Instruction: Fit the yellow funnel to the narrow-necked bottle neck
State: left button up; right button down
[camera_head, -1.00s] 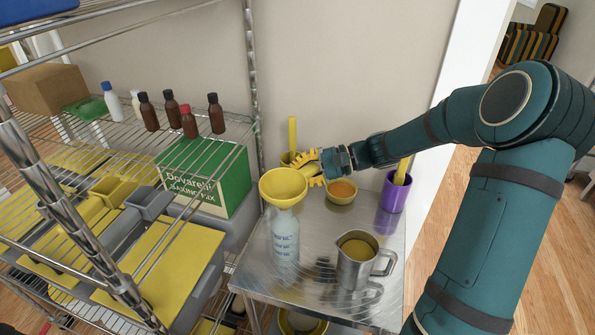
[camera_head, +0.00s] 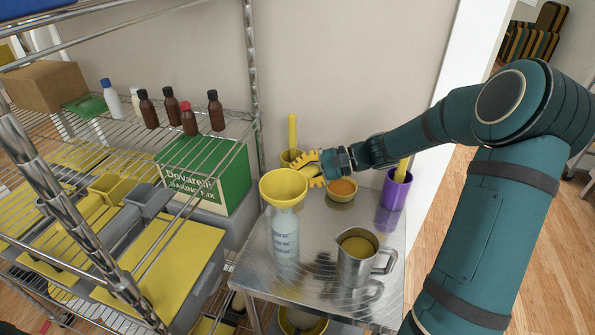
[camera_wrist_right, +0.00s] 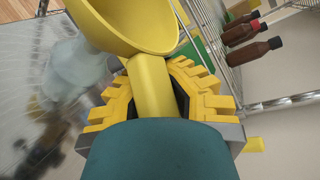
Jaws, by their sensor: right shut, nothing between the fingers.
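The yellow funnel (camera_head: 284,186) sits mouth up over the neck of the pale translucent bottle (camera_head: 286,240), which stands upright on the metal table (camera_head: 318,225). The funnel hides the neck, so I cannot see how its spout meets it. My right gripper (camera_head: 312,173) is shut at the funnel's far right side. In the right wrist view, the funnel's yellow tab (camera_wrist_right: 150,85) overlaps the yellow fingers, and the bottle (camera_wrist_right: 75,68) shows blurred below the funnel. My left gripper is not in view.
A metal pitcher (camera_head: 352,270) stands right of the bottle. A small bowl with orange contents (camera_head: 342,189) and a purple cup (camera_head: 394,190) stand behind. A wire shelf with brown bottles (camera_head: 151,112) and a green box (camera_head: 205,178) is on the left.

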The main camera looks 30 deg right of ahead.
dwell(0.3)
jog(key=c, duration=1.1)
grip_release()
jog(key=shift+o, duration=0.2)
jog(key=shift+d, duration=0.1)
jog(key=v, duration=1.1)
jog(key=shift+s+d, duration=0.2)
jog(key=shift+d, duration=0.1)
jog(key=shift+r, duration=0.1)
